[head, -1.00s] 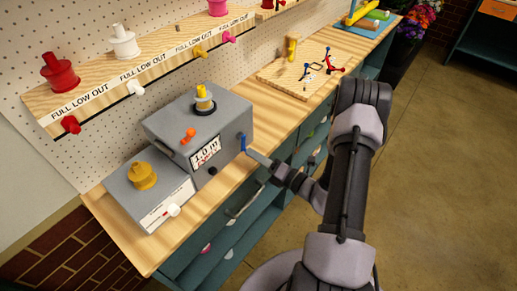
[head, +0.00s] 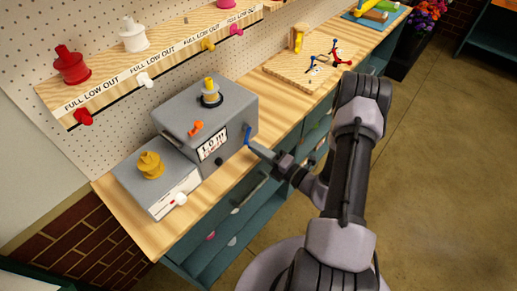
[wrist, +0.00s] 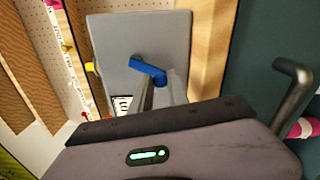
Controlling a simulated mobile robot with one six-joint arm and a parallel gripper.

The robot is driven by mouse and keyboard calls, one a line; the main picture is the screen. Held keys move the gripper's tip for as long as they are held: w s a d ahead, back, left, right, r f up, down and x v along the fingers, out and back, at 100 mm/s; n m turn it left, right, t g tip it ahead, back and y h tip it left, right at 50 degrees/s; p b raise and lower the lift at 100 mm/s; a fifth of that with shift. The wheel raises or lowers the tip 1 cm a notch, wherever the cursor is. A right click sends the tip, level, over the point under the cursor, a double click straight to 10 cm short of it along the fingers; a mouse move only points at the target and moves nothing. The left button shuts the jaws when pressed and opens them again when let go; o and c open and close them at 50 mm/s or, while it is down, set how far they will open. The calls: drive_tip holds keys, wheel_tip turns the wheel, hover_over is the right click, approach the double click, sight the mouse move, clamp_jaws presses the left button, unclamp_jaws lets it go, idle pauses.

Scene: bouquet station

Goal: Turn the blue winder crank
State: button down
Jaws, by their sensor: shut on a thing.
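The blue winder crank (head: 247,134) sticks out from the right-hand side of the grey winder box (head: 240,103). In the wrist view the crank (wrist: 145,67) is a blue bar slanting down to the right across the box's side face (wrist: 165,35). My gripper (head: 253,146) is at the crank's lower end. In the wrist view my gripper's two fingers (wrist: 161,86) are shut on that end, which is partly hidden between them.
An orange knob (head: 196,128), a length display (head: 213,145) and a yellow-topped spool (head: 210,92) are on the winder. A smaller grey box (head: 180,184) stands left of it. A shelf of spools (head: 120,85) is behind. A drawer handle (wrist: 296,85) juts out at right in the wrist view.

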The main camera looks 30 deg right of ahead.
drive_tip(key=c, duration=1.3)
unclamp_jaws()
drive_tip(key=shift+o, duration=0.2)
drive_tip(key=shift+s, duration=0.1)
drive_tip(key=p+v, duration=0.2)
drive_tip(key=v, duration=1.5)
drive_tip(key=shift+s, duration=0.1)
